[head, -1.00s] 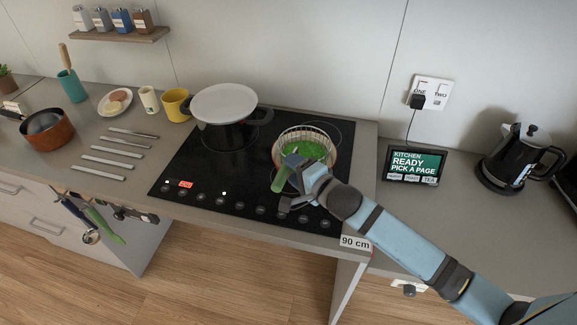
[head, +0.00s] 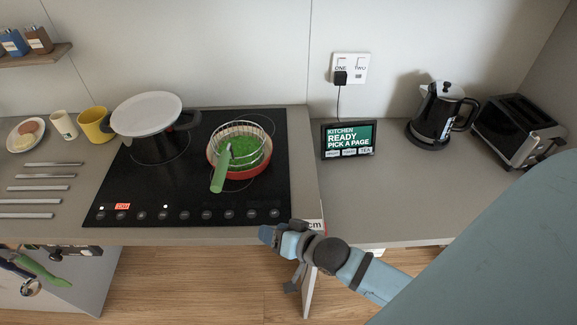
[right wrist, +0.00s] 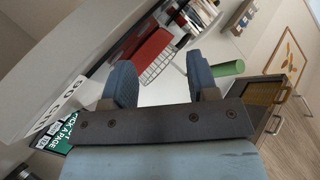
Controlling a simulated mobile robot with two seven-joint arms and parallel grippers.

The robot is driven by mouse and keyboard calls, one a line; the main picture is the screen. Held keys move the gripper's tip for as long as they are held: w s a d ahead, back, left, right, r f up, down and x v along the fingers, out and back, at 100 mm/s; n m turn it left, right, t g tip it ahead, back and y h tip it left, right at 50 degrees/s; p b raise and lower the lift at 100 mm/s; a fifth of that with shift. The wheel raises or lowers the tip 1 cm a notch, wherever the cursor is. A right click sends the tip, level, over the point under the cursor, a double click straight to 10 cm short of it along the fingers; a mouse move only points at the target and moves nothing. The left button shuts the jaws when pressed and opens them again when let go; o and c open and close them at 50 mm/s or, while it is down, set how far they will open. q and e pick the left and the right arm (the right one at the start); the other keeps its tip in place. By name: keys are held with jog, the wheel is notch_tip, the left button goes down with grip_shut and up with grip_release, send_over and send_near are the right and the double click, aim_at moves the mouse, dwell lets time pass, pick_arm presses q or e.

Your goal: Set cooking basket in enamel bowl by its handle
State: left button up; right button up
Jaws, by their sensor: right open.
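The cooking basket (head: 243,140), a wire mesh holding green food, sits inside the red enamel bowl (head: 229,175) on the black cooktop. Its green handle (head: 218,172) slopes over the bowl's front rim towards the front left. The basket's underside is hidden. My right gripper (head: 279,260) is open and empty at the counter's front edge, clear of the basket, bowl and handle. Its two spread fingers (right wrist: 162,80) also show in the right wrist view with nothing between them. My left gripper is not in view.
A lidded pot (head: 155,128) stands on the cooktop (head: 188,194) left of the bowl; a red HOT sign is lit. A tablet (head: 349,139), kettle (head: 437,115) and toaster (head: 515,127) stand at right. Bare counter (head: 365,205) lies before the tablet.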

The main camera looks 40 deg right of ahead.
jog(key=s+a+f+n+g+h, duration=0.1)
jog(key=s+a+f+n, duration=0.1)
jog(key=s+f+n, duration=0.5)
jog(key=shift+s+f+n+g, duration=0.4)
jog(key=shift+s+f, duration=0.5)
jog(key=shift+s, duration=0.2)
jog(key=shift+a, duration=0.1)
jog(key=shift+r+p, duration=0.4)
jog(key=shift+p, duration=0.05)
